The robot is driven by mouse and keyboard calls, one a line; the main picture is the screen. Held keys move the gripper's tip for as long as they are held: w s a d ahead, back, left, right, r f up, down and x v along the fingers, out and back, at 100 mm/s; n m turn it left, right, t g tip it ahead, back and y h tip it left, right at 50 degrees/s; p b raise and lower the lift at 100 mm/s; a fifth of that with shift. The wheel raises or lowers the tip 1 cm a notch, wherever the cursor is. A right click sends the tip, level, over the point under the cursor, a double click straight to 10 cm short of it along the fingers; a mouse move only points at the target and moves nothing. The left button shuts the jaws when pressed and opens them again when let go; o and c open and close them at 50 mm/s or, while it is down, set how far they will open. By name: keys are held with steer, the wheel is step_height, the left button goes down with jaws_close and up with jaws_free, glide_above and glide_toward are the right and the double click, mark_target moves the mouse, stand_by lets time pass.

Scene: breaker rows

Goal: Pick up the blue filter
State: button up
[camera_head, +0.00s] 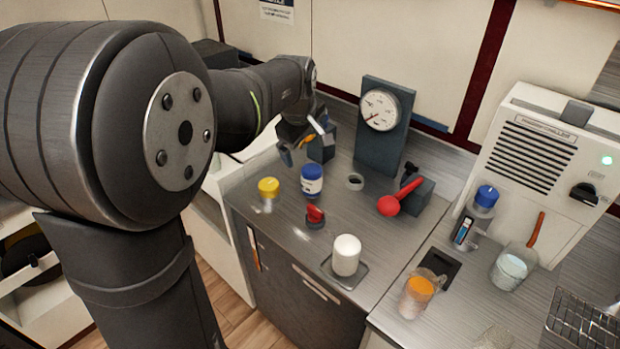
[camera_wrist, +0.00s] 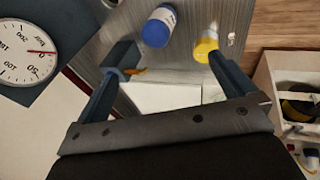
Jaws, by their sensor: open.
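Two blue-topped things show, and I cannot tell for sure which is the blue filter. One is a white jar with a blue cap (camera_head: 312,180), standing on the left counter; in the wrist view it is a blue-capped jar (camera_wrist: 157,27) beyond my fingers. The other is a small blue-topped cylinder (camera_head: 486,197) at the front of the white machine on the right. My gripper (camera_head: 302,142) is open over the back of the left counter, behind the white jar and apart from it. In the wrist view nothing is held between the fingers (camera_wrist: 165,68).
A yellow-capped jar (camera_head: 268,187), a red knob-like piece (camera_head: 315,216), a white cylinder (camera_head: 346,254) and a red ball-ended handle (camera_head: 388,206) crowd the counter. A gauge (camera_head: 380,109) stands behind. An orange-topped jar (camera_head: 417,294) and a beaker (camera_head: 510,268) are at right.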

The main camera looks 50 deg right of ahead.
mark_target(312, 176)
steer(key=shift+c, duration=0.4)
steer(key=c, duration=0.4)
steer(key=w+d+f+m, duration=0.1)
steer(key=d+f+m, duration=0.1)
steer(key=f+m, duration=0.2)
steer(key=w+d+f+m, duration=0.2)
steer(key=d+f+m, duration=0.1)
steer(key=f, duration=0.5)
steer(key=w+d+f+m, duration=0.1)
steer(key=d+f+m, duration=0.1)
steer(key=f+m, duration=0.3)
steer(key=shift+w+d+f+m, duration=0.15)
steer(key=shift+d+f+m, duration=0.2)
steer(key=shift+f, duration=0.3)
